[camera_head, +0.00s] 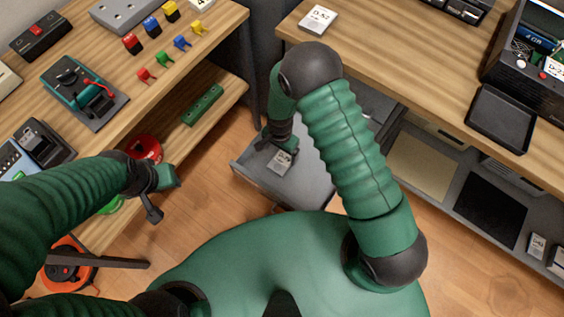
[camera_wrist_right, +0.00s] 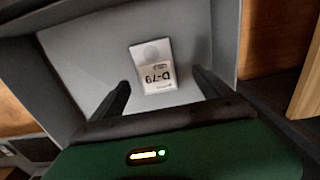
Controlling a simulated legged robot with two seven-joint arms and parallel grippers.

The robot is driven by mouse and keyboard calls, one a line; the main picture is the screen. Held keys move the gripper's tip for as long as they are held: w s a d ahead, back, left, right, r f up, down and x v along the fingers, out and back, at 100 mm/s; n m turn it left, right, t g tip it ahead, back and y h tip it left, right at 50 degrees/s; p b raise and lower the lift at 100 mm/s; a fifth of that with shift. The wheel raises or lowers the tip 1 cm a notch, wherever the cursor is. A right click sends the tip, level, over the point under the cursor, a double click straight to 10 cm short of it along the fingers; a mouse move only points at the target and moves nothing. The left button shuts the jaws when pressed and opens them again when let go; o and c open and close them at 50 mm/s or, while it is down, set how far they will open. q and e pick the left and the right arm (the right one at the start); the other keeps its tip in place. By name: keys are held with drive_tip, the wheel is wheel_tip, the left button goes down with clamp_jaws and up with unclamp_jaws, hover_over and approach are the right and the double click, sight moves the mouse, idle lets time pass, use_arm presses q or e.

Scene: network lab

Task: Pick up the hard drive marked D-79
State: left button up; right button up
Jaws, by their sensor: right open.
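The hard drive marked D-79 (camera_wrist_right: 153,65) is a small white and grey block lying flat in an open grey drawer (camera_head: 315,185). In the right wrist view its label appears upside down. It also shows in the head view (camera_head: 281,162), partly below my right gripper (camera_head: 283,150). In the right wrist view my right gripper (camera_wrist_right: 161,80) is open, with one dark finger on each side of the drive's near end.
Another drive, marked D-52 (camera_head: 318,19), lies on the right desk (camera_head: 420,65). A black tray (camera_head: 499,118) and an open computer case (camera_head: 535,50) stand on that desk. The drawer's walls surround the D-79 drive. The left bench holds colored connectors and tools.

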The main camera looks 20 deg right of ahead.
sight(282, 161)
drive_tip(key=f, duration=0.1)
drive_tip(key=f+b, duration=0.1)
drive_tip(key=f, duration=0.1)
drive_tip(key=f+b, duration=0.1)
drive_tip(key=f, duration=0.1)
drive_tip(key=shift+s+d+f, duration=0.15)
drive_tip(key=shift+s+d, duration=0.05)
drive_tip(key=shift+s, duration=0.15)
drive_tip(key=c, duration=1.7)
